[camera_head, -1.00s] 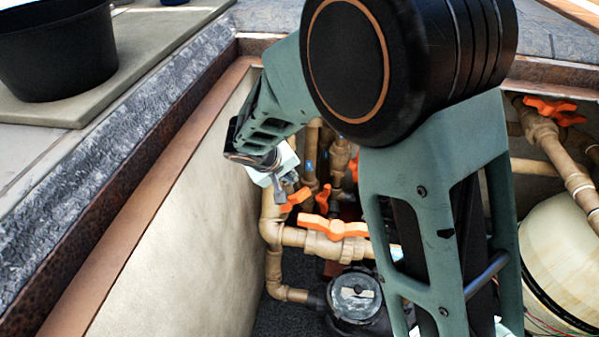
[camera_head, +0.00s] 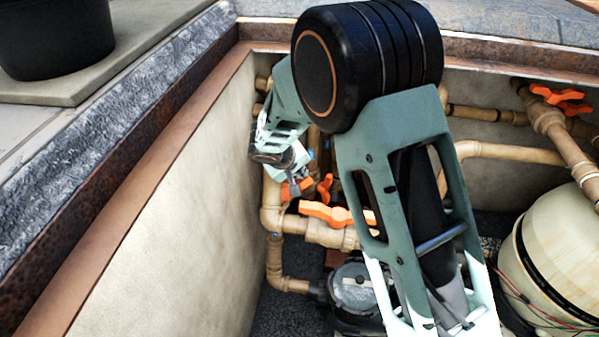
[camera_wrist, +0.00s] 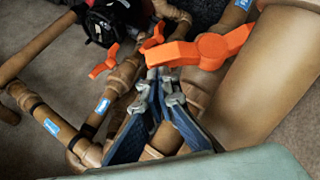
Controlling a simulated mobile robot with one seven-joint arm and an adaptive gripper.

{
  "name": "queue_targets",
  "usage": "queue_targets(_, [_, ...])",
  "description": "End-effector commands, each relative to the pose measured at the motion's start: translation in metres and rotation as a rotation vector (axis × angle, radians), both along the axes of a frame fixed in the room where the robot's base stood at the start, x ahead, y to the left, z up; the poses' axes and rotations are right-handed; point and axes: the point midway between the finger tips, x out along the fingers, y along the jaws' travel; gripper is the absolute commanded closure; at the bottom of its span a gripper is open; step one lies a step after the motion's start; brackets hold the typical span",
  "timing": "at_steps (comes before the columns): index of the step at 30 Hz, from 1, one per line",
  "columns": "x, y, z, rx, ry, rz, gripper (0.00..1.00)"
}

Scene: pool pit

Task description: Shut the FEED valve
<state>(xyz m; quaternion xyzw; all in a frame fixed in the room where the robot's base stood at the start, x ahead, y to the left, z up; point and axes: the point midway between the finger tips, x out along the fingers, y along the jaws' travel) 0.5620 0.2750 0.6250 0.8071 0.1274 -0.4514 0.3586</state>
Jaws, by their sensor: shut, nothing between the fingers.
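Several orange-handled valves sit on the brown pipes; I cannot read which one is FEED. In the head view, a long orange handle (camera_head: 337,214) lies along a horizontal pipe, with two smaller orange handles (camera_head: 325,187) (camera_head: 298,188) behind it. My gripper (camera_head: 293,188) is low at the left of this pipe group, beside the small left handle. In the wrist view my gripper (camera_wrist: 165,74) is shut and empty. Its tips are just beside the near end of a large orange handle (camera_wrist: 205,48); I cannot tell if they touch. Two smaller orange handles (camera_wrist: 152,38) (camera_wrist: 104,62) lie farther off.
Blue labels (camera_wrist: 103,106) (camera_wrist: 51,127) on pipes are too small to read. A pump with a round lid (camera_head: 355,288) stands below the pipes. A beige tank (camera_head: 555,255) and more orange handles (camera_head: 560,97) are at right. The pit wall (camera_head: 190,190) is close at left.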

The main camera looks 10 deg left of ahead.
Motion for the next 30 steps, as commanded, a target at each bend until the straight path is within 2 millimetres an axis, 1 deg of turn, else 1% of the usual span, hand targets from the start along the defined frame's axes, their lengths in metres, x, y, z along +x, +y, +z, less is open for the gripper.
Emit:
queue_targets(7, [0.000, -0.001, 0.000, 0.008, 0.005, -0.005, 1.00])
queue_targets(22, [0.001, -0.009, -0.005, 0.086, 0.044, -0.037, 1.00])
queue_targets(30, [0.003, -0.020, -0.011, 0.204, 0.101, -0.090, 1.00])
